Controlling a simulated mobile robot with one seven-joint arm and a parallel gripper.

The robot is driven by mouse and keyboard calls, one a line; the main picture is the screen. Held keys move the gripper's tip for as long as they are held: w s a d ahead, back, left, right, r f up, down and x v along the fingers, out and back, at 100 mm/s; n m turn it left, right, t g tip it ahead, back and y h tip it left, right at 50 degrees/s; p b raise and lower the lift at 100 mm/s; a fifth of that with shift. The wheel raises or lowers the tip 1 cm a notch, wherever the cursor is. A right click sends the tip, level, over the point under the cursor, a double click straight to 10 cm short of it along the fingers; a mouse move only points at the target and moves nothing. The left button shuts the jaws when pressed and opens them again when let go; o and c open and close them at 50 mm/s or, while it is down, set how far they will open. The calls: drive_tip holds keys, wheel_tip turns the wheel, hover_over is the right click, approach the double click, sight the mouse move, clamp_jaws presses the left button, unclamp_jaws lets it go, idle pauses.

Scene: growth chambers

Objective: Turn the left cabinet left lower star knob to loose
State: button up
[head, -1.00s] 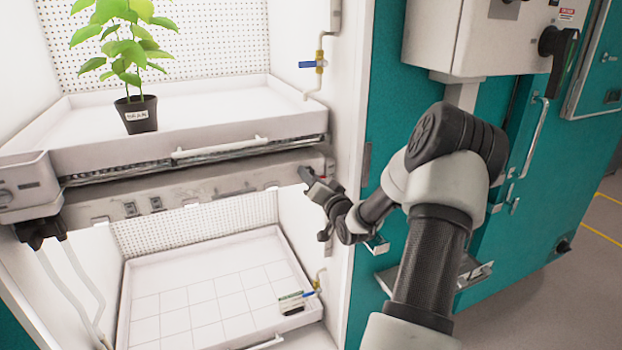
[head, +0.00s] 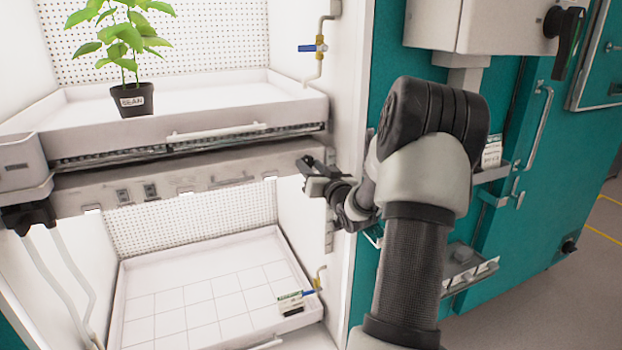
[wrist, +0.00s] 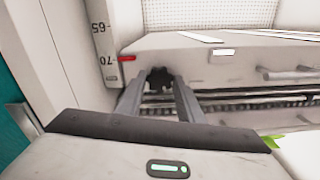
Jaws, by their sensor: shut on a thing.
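A small dark star knob (wrist: 159,76) sits at the end of the shelf beam, beside a scale strip (wrist: 104,45) marked 65 and 70 with a red pointer (wrist: 126,58). My gripper (wrist: 157,82) has one finger on each side of the knob and is shut on it. The fingers hide part of the knob. In the head view my gripper (head: 311,175) is at the right end of the beam below the upper shelf (head: 190,146), against the cabinet's right inner wall. The knob cannot be made out there.
A potted bean plant (head: 132,100) stands on the upper shelf. The lower tray (head: 150,292) holds a small labelled item (head: 291,304) near a blue-handled valve. A grey box (head: 485,35) hangs on the teal cabinet front at right. The lower bay has free room.

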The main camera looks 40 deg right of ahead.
drive_tip(key=n+b, duration=0.7)
drive_tip(key=n, duration=0.2)
drive_tip(key=shift+f+b, duration=0.1)
drive_tip(key=shift+b, duration=0.3)
drive_tip(key=shift+d+n, duration=0.1)
drive_tip(key=shift+n, duration=1.7)
drive_tip(key=o, duration=1.1)
drive_tip(key=shift+c, duration=0.2)
drive_tip(key=shift+s, duration=0.15)
drive_tip(key=p+v, duration=0.1)
drive_tip(key=v, duration=1.6)
drive_tip(key=shift+p, duration=0.4)
